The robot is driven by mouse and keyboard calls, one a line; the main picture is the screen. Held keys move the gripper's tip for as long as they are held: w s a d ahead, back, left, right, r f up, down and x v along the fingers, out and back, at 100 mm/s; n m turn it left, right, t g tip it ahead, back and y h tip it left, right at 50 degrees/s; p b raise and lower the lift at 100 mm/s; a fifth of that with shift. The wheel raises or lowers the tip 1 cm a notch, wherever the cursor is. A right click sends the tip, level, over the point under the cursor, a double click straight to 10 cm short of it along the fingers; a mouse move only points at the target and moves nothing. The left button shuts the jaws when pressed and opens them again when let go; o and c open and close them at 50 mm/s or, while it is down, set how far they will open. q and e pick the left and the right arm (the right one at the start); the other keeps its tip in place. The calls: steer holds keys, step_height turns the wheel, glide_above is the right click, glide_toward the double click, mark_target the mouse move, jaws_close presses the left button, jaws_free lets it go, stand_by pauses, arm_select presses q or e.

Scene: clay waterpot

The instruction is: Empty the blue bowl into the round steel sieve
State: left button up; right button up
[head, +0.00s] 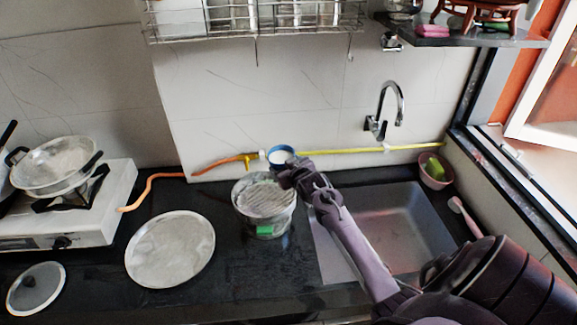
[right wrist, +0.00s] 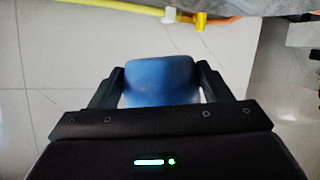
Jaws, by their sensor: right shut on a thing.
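My right gripper (head: 287,171) is shut on the blue bowl (head: 279,155), by its near side, just behind and above the far right rim of the round steel sieve (head: 262,199). The bowl has a blue rim and a pale inside; I cannot tell whether that is its contents or its bare inner wall. In the right wrist view the blue bowl (right wrist: 162,80) sits between both fingers (right wrist: 160,88). The sieve stands on the black counter, left of the sink; my gripper covers part of its right rim. My left gripper is not in view.
A large round steel plate (head: 170,248) lies left of the sieve. A white stove (head: 70,222) with a pan (head: 55,162) is at far left, a lid (head: 36,289) before it. A sink (head: 400,225) is on the right. An orange-yellow hose (head: 225,165) runs along the wall.

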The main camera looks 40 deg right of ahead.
steer(key=shift+a+r, duration=0.15)
steer(key=shift+f+n+b, duration=0.3)
steer(key=shift+f+b, duration=0.3)
steer(key=shift+f, duration=0.05)
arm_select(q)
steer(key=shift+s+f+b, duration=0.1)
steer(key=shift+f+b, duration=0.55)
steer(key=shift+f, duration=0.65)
arm_select(e)
steer(key=shift+d+f+n+h, duration=0.25)
steer(key=shift+f+n+h, duration=0.15)
steer(key=shift+f+h, duration=0.1)
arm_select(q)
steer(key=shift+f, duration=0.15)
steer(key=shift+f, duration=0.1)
arm_select(e)
steer(key=shift+n, duration=0.3)
arm_select(q)
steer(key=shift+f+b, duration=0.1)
steer(key=shift+b, duration=0.25)
arm_select(e)
steer(key=shift+r+h, duration=0.15)
steer(key=shift+h, duration=0.25)
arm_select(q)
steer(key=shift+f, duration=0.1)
arm_select(e)
steer(key=shift+d+n, duration=0.1)
steer(key=shift+n, duration=0.2)
